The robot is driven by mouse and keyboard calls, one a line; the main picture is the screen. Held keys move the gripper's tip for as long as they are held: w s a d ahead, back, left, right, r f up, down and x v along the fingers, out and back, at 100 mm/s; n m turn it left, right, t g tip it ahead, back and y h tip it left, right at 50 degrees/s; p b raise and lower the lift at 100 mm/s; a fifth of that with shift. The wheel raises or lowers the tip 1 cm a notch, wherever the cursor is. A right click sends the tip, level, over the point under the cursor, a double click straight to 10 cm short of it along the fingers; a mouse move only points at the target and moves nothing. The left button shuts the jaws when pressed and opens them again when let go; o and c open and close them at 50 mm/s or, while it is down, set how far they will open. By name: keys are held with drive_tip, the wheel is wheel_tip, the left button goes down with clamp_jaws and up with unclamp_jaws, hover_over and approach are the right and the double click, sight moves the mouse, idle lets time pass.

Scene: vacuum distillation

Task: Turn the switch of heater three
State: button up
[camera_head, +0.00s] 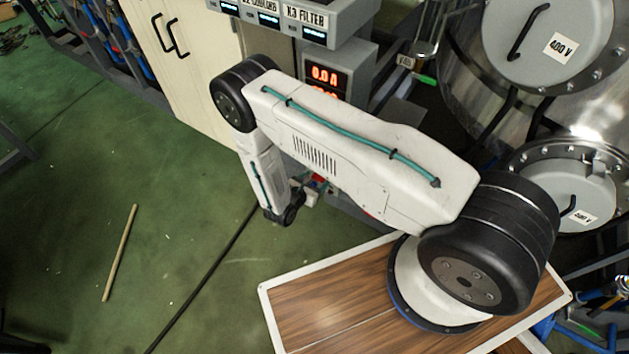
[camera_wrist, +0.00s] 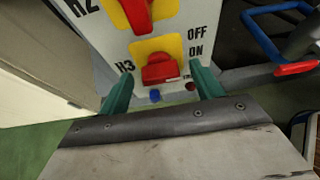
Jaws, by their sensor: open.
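The heater three switch (camera_wrist: 160,72) is a red knob on a yellow plate beside the label H3 in the wrist view. OFF and ON are printed to the right of the plate. The knob's bar lies roughly crosswise in this view. My gripper (camera_wrist: 161,84) is open, with one green finger on each side of the knob. I cannot tell whether either finger touches it. In the head view my arm hides the switch, and the gripper end is mostly hidden behind the wrist.
Another red switch (camera_wrist: 136,14) on a yellow plate, near H2, is just above. Small blue (camera_wrist: 155,95) and dark red (camera_wrist: 190,86) buttons lie below. A stick (camera_head: 120,253) lies on the green floor.

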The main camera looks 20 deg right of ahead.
drive_tip(key=c, duration=1)
drive_tip(key=n+g, duration=0.1)
drive_tip(key=n+h, duration=0.1)
drive_tip(key=shift+w+a+n+g, duration=0.15)
drive_tip(key=shift+w+n+g, duration=0.1)
drive_tip(key=shift+n+g, duration=0.15)
drive_tip(key=n, duration=0.1)
drive_tip(key=n+h, duration=0.1)
drive_tip(key=n+g+h, duration=0.1)
drive_tip(key=shift+w+a+f, duration=0.15)
drive_tip(key=shift+w+f, duration=0.05)
drive_tip(key=shift+f, duration=0.05)
drive_tip(key=n, duration=0.2)
drive_tip(key=n+g+h, duration=0.1)
drive_tip(key=shift+w+f+n+h, duration=0.1)
drive_tip(key=shift+f+n+h, duration=0.2)
drive_tip(key=shift+n, duration=0.1)
drive_tip(key=shift+a+f+n+h, duration=0.15)
drive_tip(key=shift+n+h, duration=0.35)
drive_tip(key=shift+n, duration=0.45)
drive_tip(key=shift+d+f+n+h, duration=0.1)
drive_tip(key=shift+n+h, duration=0.4)
drive_tip(key=shift+n, duration=0.45)
